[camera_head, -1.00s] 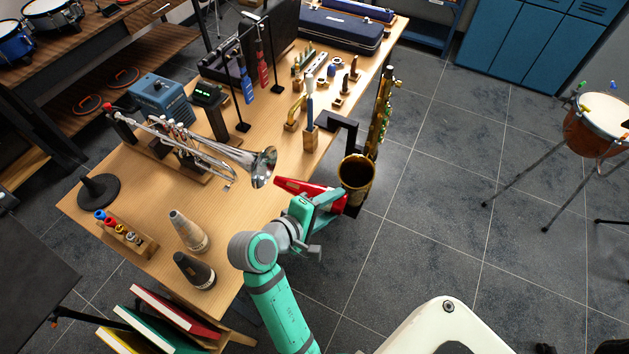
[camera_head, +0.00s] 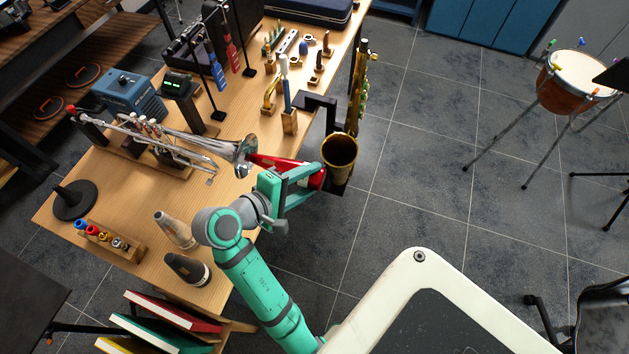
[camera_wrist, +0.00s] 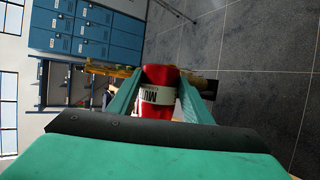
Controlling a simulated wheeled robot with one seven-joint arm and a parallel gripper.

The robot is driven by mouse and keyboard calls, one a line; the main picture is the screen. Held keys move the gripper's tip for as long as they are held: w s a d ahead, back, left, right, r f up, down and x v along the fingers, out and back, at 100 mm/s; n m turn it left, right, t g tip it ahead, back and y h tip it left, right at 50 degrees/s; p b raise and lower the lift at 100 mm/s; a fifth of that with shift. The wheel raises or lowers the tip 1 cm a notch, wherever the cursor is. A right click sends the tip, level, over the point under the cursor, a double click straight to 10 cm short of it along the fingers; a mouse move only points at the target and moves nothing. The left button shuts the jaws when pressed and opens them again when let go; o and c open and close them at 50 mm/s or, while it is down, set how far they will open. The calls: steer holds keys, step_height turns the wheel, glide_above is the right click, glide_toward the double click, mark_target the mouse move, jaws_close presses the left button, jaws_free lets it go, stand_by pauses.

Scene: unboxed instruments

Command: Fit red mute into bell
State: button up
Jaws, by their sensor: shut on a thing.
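The red mute (camera_head: 272,161) is a cone with a white label reading "MUTE" in the wrist view (camera_wrist: 158,96). My gripper (camera_head: 300,182) is shut on its wide end; both fingers flank it in the wrist view (camera_wrist: 160,103). The mute lies roughly level, its narrow end pointing left at the silver trumpet's bell (camera_head: 245,150). The tip overlaps the bell mouth in the head view; I cannot tell whether it is inside. The trumpet (camera_head: 185,140) lies on a wooden stand with its bell facing right, toward my gripper.
A brass saxophone (camera_head: 341,150) stands close right of my gripper at the table edge. A grey mute (camera_head: 175,229) and a black mute (camera_head: 187,268) stand at the front. A wooden block with mouthpieces (camera_head: 110,240) is at front left. Bare tabletop (camera_head: 140,190) lies between.

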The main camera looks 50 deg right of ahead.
mark_target(264, 165)
steer(key=shift+w+a, duration=0.75)
steer(key=shift+w, duration=1.1)
steer(key=shift+w+a, duration=0.8)
steer(key=shift+w, duration=1.1)
steer(key=shift+w+a, duration=0.75)
steer(key=shift+w, duration=1.1)
steer(key=shift+w+a+r, duration=0.1)
steer(key=shift+w+a, duration=0.35)
steer(key=shift+w, duration=0.25)
steer(key=shift+w+a, duration=0.1)
steer(key=shift+c, duration=0.5)
steer(key=o, duration=1.3)
steer(key=shift+s, duration=0.2)
